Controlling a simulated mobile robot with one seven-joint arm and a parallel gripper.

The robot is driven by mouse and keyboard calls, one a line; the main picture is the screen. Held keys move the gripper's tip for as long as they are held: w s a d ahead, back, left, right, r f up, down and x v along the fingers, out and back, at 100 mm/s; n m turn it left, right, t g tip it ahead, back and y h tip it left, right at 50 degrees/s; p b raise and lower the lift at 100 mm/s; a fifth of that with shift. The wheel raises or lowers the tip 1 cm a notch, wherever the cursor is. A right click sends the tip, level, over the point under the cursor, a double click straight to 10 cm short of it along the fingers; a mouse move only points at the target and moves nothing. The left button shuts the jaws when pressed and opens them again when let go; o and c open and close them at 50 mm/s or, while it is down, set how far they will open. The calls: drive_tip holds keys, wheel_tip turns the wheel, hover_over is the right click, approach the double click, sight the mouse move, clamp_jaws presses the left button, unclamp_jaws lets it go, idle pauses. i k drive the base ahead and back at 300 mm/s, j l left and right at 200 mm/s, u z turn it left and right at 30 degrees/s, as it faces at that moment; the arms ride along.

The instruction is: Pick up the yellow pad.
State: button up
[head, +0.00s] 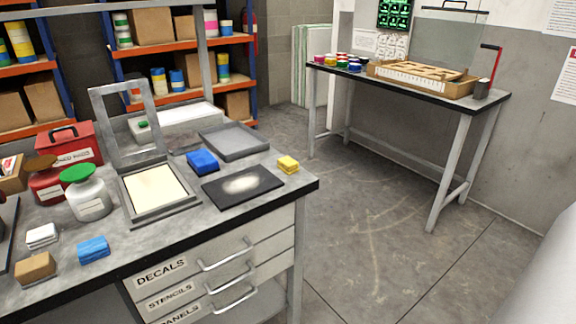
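The yellow pad (288,164) is a small block lying at the right end of the near workbench (228,219), close to the bench's corner. It sits just beyond the right edge of a dark flat panel (262,191) with a pale smudge on it. Nothing covers the pad. My gripper is not in view, so its state does not show.
A blue block (203,161), a grey tray (234,141) and an open-lidded frame (187,203) stand left of the pad. Jars and more blocks fill the bench's left side. A second table (490,98) stands at the back right. Floor between them is clear.

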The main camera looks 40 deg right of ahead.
sight(289, 167)
drive_tip(key=i, duration=0.25)
drive_tip(key=i+z, duration=0.3)
drive_tip(key=i+j+z, duration=0.1)
drive_tip(key=z, duration=1.3)
